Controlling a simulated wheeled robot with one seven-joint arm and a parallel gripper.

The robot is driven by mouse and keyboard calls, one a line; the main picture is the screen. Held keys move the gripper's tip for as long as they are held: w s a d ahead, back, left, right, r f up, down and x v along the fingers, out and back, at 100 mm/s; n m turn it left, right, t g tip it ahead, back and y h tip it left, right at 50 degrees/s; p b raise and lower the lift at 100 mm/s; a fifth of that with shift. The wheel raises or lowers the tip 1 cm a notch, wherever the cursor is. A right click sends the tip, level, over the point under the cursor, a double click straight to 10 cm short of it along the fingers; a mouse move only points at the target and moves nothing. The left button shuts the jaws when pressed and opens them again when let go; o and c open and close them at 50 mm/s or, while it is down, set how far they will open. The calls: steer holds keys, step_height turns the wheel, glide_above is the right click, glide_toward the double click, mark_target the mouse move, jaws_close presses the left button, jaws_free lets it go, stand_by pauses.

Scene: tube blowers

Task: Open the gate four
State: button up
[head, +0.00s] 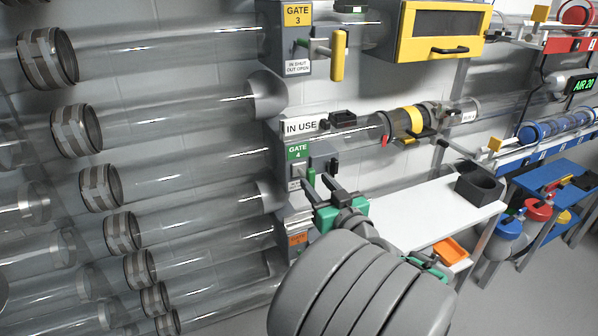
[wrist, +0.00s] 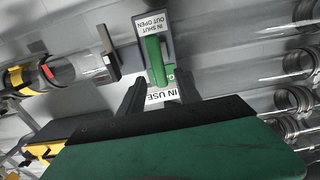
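The gate four unit carries a green "GATE 4" label (head: 298,152) in the head view, on a grey housing in the middle. Its green handle (head: 311,177) shows just beside my gripper (head: 319,184). In the wrist view the green handle (wrist: 155,60) stands in front of the "IN SHUT OUT OPEN" plate (wrist: 152,24). In the wrist view my gripper (wrist: 160,88) has its two dark fingers apart, with the handle's near end lying between or just beyond them. I cannot tell whether they touch it. Part of the gate's housing is hidden behind my gripper.
A yellow gate three handle (head: 338,56) sticks out above. An orange label (head: 298,240) sits below. Clear tubes (head: 180,155) fill the left. A clear tube with a yellow band (head: 408,122) lies right, above a white bench (head: 430,215) with a black holder (head: 480,184).

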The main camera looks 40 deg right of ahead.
mark_target(305, 176)
steer(key=x, duration=0.7)
steer(key=shift+a+p, duration=0.1)
steer(key=shift+p, duration=0.2)
jaws_close()
stand_by(0.9)
